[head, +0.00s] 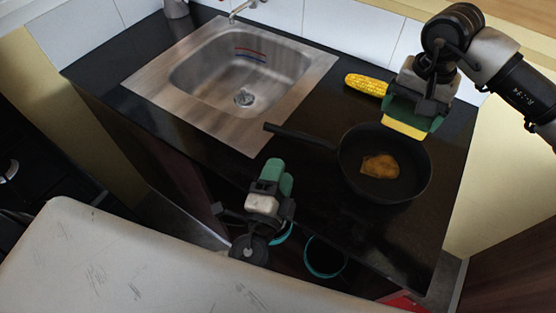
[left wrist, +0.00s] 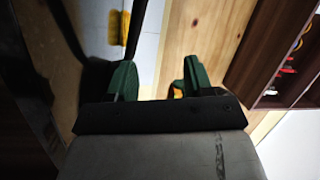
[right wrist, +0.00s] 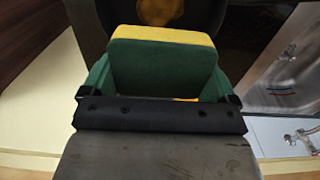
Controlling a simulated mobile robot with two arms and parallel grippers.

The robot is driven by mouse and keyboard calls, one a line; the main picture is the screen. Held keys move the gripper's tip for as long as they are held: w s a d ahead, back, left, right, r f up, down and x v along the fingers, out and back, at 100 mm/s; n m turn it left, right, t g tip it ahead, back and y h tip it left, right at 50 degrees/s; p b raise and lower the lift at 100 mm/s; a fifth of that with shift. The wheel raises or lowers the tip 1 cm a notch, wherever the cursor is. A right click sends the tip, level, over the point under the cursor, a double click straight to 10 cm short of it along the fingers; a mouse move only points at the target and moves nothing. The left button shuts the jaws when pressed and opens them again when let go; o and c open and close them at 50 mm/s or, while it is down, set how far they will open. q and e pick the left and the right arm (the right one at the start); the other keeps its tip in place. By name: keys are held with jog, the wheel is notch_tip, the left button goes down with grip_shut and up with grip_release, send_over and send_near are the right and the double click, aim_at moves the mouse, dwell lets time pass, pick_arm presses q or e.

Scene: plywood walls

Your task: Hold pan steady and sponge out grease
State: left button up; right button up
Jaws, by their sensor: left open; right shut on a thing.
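A black frying pan (head: 356,182) sits on the right part of the dark counter, its handle (head: 300,136) pointing left. A brown grease patch (head: 380,167) lies on the pan's floor. My right gripper (head: 412,118) is shut on a yellow and green sponge (head: 404,129), held above the pan's far rim. The sponge (right wrist: 163,62) fills the fingers in the right wrist view, with the grease (right wrist: 160,10) beyond it. My left gripper (head: 272,176) is open and empty, in front of the counter's near edge, below and left of the pan handle and apart from it.
A steel sink (head: 205,105) is set into the counter at left, with a faucet (head: 236,13) behind it. A corn cob (head: 366,84) lies behind the pan. Teal-rimmed round items (head: 323,258) show below the counter's front edge.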

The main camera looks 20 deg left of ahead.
aim_at(290, 137)
pick_arm(q)
jog(key=shift+w+a+f+m+g+y, duration=0.15)
jog(key=shift+w+a+m+g, duration=0.15)
jog(key=shift+w+m+g, duration=0.2)
jog(key=shift+w+a+r+m+g+y, duration=0.15)
jog(key=shift+w+a+m+g, duration=0.1)
jog(key=shift+w+m+g, duration=0.2)
jog(key=shift+w+m+g+h, duration=0.2)
jog(key=shift+w+m+g, duration=0.2)
jog(key=shift+m, duration=0.35)
jog(key=shift+w+m+g+h, duration=0.25)
jog(key=shift+m+g, duration=0.2)
jog(key=shift+m, duration=0.25)
jog(key=x, duration=1.2)
grip_shut()
